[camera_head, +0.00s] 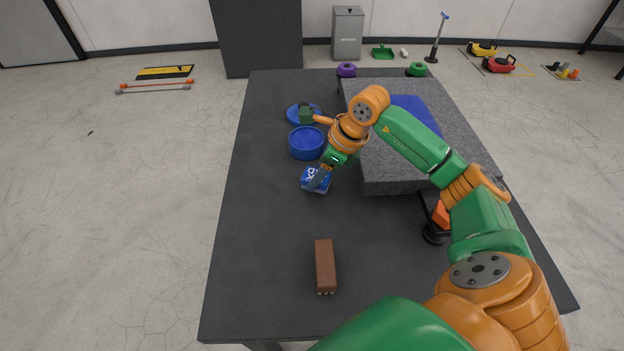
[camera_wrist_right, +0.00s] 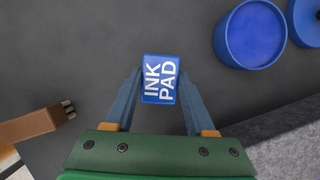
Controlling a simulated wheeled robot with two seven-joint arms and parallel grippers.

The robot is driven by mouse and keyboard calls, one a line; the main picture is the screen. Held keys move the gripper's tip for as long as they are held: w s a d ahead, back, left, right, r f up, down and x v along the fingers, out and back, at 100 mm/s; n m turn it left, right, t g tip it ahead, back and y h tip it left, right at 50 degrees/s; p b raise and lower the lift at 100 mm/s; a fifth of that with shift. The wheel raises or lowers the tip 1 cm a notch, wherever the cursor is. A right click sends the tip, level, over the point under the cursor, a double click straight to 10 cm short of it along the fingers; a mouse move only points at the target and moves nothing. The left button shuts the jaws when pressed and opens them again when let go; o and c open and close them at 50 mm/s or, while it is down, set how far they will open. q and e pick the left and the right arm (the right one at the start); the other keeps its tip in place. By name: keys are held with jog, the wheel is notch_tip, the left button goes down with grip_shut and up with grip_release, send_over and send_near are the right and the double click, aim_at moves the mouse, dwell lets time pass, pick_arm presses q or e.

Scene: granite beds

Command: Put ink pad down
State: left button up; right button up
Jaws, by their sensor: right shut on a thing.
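The ink pad (camera_head: 316,179) is a small blue box with white lettering, over the dark table left of the grey granite slab. My right gripper (camera_head: 322,177) is shut on it. In the right wrist view the ink pad (camera_wrist_right: 160,80) sits between the two fingertips, with its "INK PAD" label facing the camera. I cannot tell whether its underside touches the table. My left gripper is not in view.
A round blue tub (camera_head: 307,150) and a blue disc (camera_head: 294,114) stand behind the ink pad. A brown block (camera_head: 325,265) lies nearer the front. The granite slab (camera_head: 390,175) takes up the right side.

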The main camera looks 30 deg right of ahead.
jog(key=x, duration=0.2)
jog(key=shift+a+f, duration=0.1)
jog(key=shift+f, duration=0.3)
jog(key=shift+s+d+r, duration=0.1)
jog(key=shift+d+r, duration=0.05)
jog(key=shift+d, duration=0.1)
jog(key=shift+s+d+r, duration=0.1)
jog(key=shift+s+d, duration=0.05)
jog(key=shift+d, duration=0.05)
jog(key=shift+s, duration=0.1)
jog(key=o, duration=1.2)
jog(key=shift+a, duration=0.15)
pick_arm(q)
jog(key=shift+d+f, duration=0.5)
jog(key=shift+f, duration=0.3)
pick_arm(e)
jog(key=shift+r, duration=0.2)
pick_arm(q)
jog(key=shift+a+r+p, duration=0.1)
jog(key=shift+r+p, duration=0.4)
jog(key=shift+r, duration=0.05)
pick_arm(e)
jog(key=v, duration=1.1)
jog(key=shift+d+r, duration=0.2)
jog(key=shift+r, duration=0.15)
